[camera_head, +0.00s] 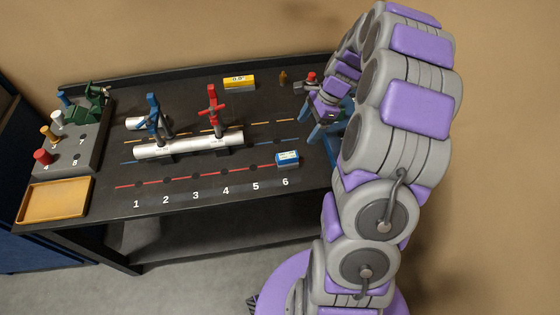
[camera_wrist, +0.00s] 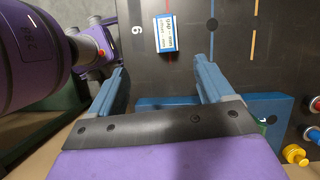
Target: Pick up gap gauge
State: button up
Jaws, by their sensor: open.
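A small blue block with a white printed label (camera_head: 288,158) lies on the black bench above the number 6. It looks like the gap gauge, but I cannot read its label surely. It also shows in the wrist view (camera_wrist: 166,35), beyond my fingertips and between their lines. My gripper (camera_wrist: 162,72) is open, with two blue fingers apart and nothing between them. In the head view my gripper (camera_head: 322,128) is above the bench's right end, right of the block and not touching it.
A silver pipe (camera_head: 190,145) lies mid-bench, with blue (camera_head: 153,118) and red (camera_head: 212,105) clamps. A yellow block (camera_head: 239,81) lies at the back. At the left are a grey peg stand (camera_head: 85,150) and a yellow tray (camera_head: 55,200). Bench around the blue block is clear.

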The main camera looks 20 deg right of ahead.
aim_at(288, 155)
jog(key=shift+m, duration=0.3)
jog(key=b+x, duration=0.1)
jog(key=x, duration=0.3)
jog(key=b+x, duration=0.1)
jog(key=x, duration=0.3)
jog(key=d+x, duration=0.1)
jog(key=x, duration=0.3)
jog(key=shift+w+a+f+b, duration=0.1)
jog(key=shift+w+f+b, duration=0.3)
jog(key=shift+f, duration=0.05)
jog(key=shift+w+a+b+x, duration=0.15)
jog(key=shift+b+x, duration=0.35)
jog(key=shift+x, duration=0.9)
jog(key=shift+w+a+b+x, duration=0.15)
jog(key=shift+b+x, duration=0.35)
jog(key=shift+x, duration=0.85)
jog(key=shift+r, duration=0.2)
jog(key=c, duration=1.2)
jog(key=shift+r, duration=0.1)
